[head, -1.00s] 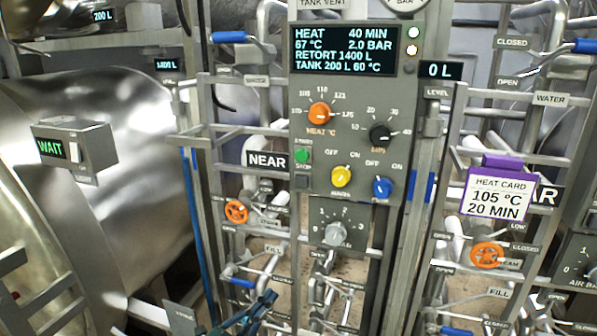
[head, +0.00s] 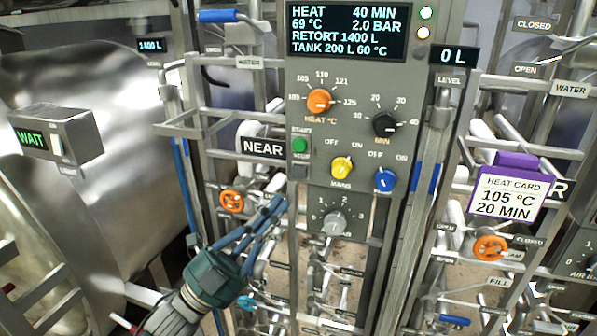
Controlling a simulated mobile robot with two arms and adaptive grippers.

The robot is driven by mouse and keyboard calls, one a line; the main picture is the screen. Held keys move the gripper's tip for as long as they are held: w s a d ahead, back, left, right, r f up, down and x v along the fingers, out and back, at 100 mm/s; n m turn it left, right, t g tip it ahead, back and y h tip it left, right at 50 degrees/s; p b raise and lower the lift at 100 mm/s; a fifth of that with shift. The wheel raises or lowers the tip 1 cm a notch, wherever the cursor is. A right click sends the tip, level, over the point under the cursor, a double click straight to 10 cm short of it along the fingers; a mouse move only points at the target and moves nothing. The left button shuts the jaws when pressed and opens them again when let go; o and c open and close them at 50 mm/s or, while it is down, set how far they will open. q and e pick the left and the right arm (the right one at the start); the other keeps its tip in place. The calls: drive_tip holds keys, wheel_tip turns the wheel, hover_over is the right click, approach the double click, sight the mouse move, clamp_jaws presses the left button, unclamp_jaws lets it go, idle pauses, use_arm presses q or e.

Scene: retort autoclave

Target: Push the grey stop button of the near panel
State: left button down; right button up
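The near panel (head: 358,160) is a grey upright board with a "NEAR" sign (head: 263,146) at its left edge. The grey stop button (head: 299,171) sits low on the panel's left side, under the green start button (head: 300,145). It is small and almost the colour of the panel. My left gripper (head: 280,204) comes up from the lower left, its blue fingers close together and empty. Its tips show just below and left of the stop button in the picture; the depth gap is hard to judge. My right gripper is not in view.
Orange, black, yellow and blue knobs sit right of the buttons, and a grey knob (head: 334,223) below. Metal rails (head: 215,128) and an orange valve wheel (head: 231,201) stand left of the panel. A purple-framed heat card (head: 510,192) hangs to the right. The display (head: 348,31) reads 69 °C.

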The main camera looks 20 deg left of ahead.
use_arm(q)
drive_tip(key=b, duration=0.2)
approach(302, 169)
drive_tip(key=w+d+r, duration=0.1)
drive_tip(key=d+r, duration=0.2)
drive_tip(key=r, duration=0.1)
drive_tip(key=shift+w+d, duration=0.25)
drive_tip(key=shift+w, duration=0.55)
drive_tip(key=shift+w+f, duration=0.1)
idle(0.6)
drive_tip(key=shift+w+b, duration=0.3)
drive_tip(key=shift+w, duration=0.05)
drive_tip(key=shift+w+b, duration=0.3)
drive_tip(key=shift+w, duration=0.3)
idle(0.9)
drive_tip(key=shift+s, duration=1.05)
